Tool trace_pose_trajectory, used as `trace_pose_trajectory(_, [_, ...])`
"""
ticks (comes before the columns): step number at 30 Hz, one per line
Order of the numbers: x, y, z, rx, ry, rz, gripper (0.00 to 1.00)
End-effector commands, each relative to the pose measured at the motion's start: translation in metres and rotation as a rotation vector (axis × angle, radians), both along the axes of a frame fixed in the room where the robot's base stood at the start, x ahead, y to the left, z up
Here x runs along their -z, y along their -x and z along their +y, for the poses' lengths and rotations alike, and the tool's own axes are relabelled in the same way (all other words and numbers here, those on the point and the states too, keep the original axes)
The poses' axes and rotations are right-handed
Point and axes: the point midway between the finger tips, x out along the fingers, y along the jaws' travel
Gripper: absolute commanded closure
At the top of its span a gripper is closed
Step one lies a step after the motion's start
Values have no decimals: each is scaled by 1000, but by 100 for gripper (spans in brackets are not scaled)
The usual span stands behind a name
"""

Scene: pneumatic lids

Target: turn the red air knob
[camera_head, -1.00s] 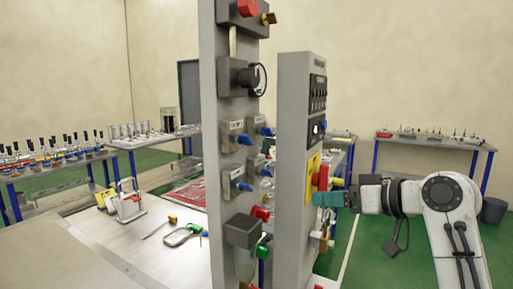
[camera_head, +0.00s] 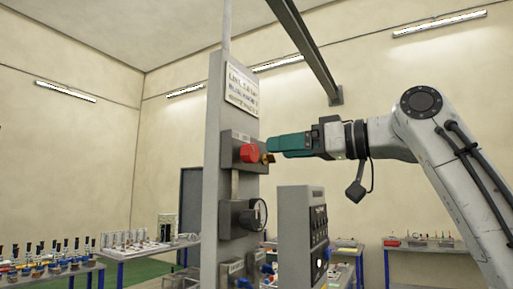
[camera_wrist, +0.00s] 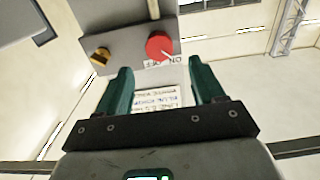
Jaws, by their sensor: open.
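The red air knob (camera_head: 250,153) sits on a dark grey box (camera_head: 233,141) on the tall grey panel. In the wrist view the red knob (camera_wrist: 159,46) has a white pointer line, with ON and OFF lettering beside it. A brass fitting (camera_wrist: 101,57) sticks out of the same box, left of the knob in that view. My gripper (camera_head: 273,144) has teal fingers and is to the right of the box, close to the brass fitting. In the wrist view my gripper (camera_wrist: 161,80) is open and empty, and the knob lies beyond the fingertips, apart from them.
A round gauge (camera_head: 258,214) is below the knob box on the panel. A shorter grey cabinet (camera_head: 297,230) with switches stands in front on the right. A sign (camera_head: 241,88) is above the knob. Open air lies right of the panel.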

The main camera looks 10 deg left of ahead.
Motion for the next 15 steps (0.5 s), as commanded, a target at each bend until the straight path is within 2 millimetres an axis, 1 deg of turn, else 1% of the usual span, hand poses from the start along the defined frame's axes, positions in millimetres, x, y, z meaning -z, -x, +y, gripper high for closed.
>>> trace_pose_trajectory(1, [-3, -3, 10, -1, 2, 2, 32])
trace_pose_trajectory(3, [-3, -7, 23, -2, 2, 1, 32])
trace_pose_trajectory(7, [-3, -15, 43, -1, 2, 2, 32])
trace_pose_trajectory(12, [-2, -22, 60, 0, 0, 0, 32])
trace_pose_trajectory(15, [-1, -24, 66, 0, 1, 0, 32])
